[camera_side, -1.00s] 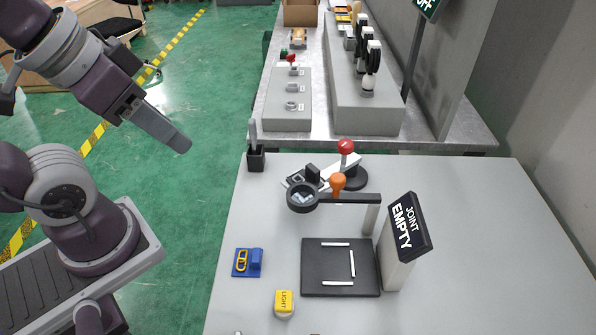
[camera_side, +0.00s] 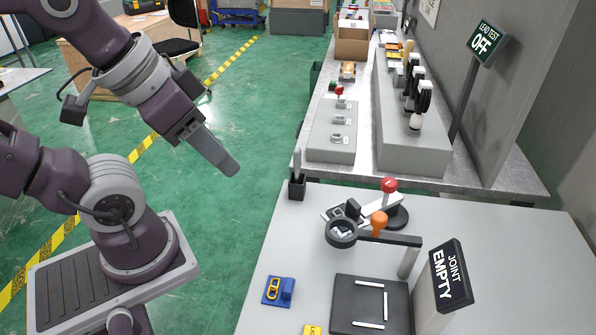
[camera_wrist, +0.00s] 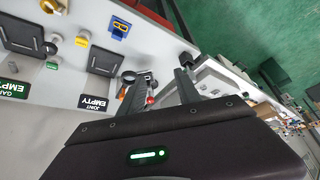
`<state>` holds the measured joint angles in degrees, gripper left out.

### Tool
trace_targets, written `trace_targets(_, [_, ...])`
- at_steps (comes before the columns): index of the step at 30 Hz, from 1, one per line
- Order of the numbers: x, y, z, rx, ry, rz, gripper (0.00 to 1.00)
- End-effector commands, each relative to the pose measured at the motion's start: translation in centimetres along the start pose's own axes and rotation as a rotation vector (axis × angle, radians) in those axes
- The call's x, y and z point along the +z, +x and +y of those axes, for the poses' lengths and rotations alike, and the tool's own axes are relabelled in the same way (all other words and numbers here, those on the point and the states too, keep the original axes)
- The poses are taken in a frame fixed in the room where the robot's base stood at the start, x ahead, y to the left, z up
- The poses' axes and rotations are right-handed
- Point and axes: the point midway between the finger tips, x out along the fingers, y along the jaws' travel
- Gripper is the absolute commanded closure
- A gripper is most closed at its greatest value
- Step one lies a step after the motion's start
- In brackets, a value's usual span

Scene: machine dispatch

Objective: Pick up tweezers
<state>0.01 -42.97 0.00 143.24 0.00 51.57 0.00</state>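A small black cup (camera_side: 297,190) stands at the far left corner of the light grey table in the side view. A thin grey upright piece (camera_side: 297,160) sticks up out of it; it may be the tweezers, but it is too small to be sure. The cup also appears in the wrist view (camera_wrist: 188,59), close beyond the fingers. My gripper (camera_side: 232,168) hangs in the air left of the cup, over the green floor, pointing down and right. In the wrist view my gripper (camera_wrist: 160,80) has its two dark fingers apart, with nothing seen held between them.
On the table are a ring magnifier (camera_side: 341,233), a red-knobbed lever (camera_side: 389,185), a black square pad (camera_side: 371,290), a blue block (camera_side: 279,291) and a "JOINT EMPTY" sign (camera_side: 451,275). A metal bench (camera_side: 480,180) with grey boxes stands behind.

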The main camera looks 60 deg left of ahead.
Motion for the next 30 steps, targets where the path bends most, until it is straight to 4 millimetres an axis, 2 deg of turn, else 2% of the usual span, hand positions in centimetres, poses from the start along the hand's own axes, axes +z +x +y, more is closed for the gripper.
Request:
trace_targets(5, [-0.2,0.0,0.0,-0.001,-0.007,-0.005,0.60])
trace_targets(8, [-2.0,0.7,-0.5,-0.008,-0.080,-0.056,0.60])
trace_targets(10, [-4.5,2.1,-1.3,-0.022,-0.185,-0.127,0.60])
trace_targets(14, [-9.3,6.9,-3.9,-0.074,-0.429,-0.274,0.60])
trace_targets(15, [-10.3,8.8,-4.9,-0.094,-0.502,-0.315,0.60])
trace_targets(18, [-11.9,13.3,-7.1,-0.144,-0.651,-0.399,0.60])
trace_targets(21, [-12.2,16.2,-8.5,-0.179,-0.737,-0.447,0.60])
trace_targets(24, [-12.2,17.5,-9.1,-0.193,-0.771,-0.466,0.60])
trace_targets(30, [-11.1,20.0,-9.0,-0.194,-0.772,-0.470,0.60])
